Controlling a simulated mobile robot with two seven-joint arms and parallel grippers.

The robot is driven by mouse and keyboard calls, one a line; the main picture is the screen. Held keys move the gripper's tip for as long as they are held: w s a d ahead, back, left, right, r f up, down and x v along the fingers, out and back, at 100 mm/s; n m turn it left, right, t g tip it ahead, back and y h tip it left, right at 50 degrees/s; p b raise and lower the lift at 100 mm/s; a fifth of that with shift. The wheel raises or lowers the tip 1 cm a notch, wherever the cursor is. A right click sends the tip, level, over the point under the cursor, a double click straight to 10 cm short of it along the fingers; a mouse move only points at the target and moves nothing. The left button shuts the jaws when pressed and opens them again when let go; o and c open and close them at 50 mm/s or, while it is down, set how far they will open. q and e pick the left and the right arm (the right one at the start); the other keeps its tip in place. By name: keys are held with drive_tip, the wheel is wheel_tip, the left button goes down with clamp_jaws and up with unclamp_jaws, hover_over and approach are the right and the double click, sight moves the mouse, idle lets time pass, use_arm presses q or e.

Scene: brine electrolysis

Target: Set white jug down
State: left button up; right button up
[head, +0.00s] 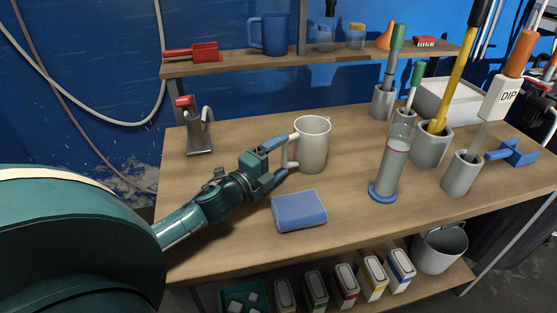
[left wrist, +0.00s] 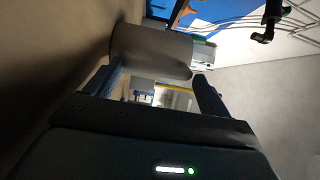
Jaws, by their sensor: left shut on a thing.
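The white jug (head: 313,146) stands upright at the middle of the wooden bench, with its handle toward the left. I cannot tell whether its base rests fully on the wood. My left gripper (head: 286,157) is shut on the jug's handle, its fingers above and below it. In the left wrist view the jug (left wrist: 150,50) shows as a grey shape, sideways, just past the fingers of the gripper (left wrist: 160,85). My right gripper is in neither view.
A blue sponge-like block (head: 299,210) lies just in front of the jug. A glass cylinder on a blue base (head: 383,192) stands to the right, with grey pots (head: 431,147) holding tools beyond. A metal stand (head: 198,135) is at the back left. A shelf (head: 240,65) runs behind.

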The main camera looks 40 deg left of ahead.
use_arm(q)
drive_tip(key=o, duration=1.3)
drive_tip(key=shift+f, duration=0.1)
drive_tip(key=shift+c, duration=0.2)
drive_tip(key=shift+r, duration=0.25)
drive_tip(key=shift+s+f, duration=0.15)
drive_tip(key=shift+s, duration=0.2)
drive_tip(key=s, duration=0.3)
drive_tip(key=s+a, duration=0.1)
drive_tip(key=s, duration=0.7)
drive_tip(key=shift+s+a, duration=0.15)
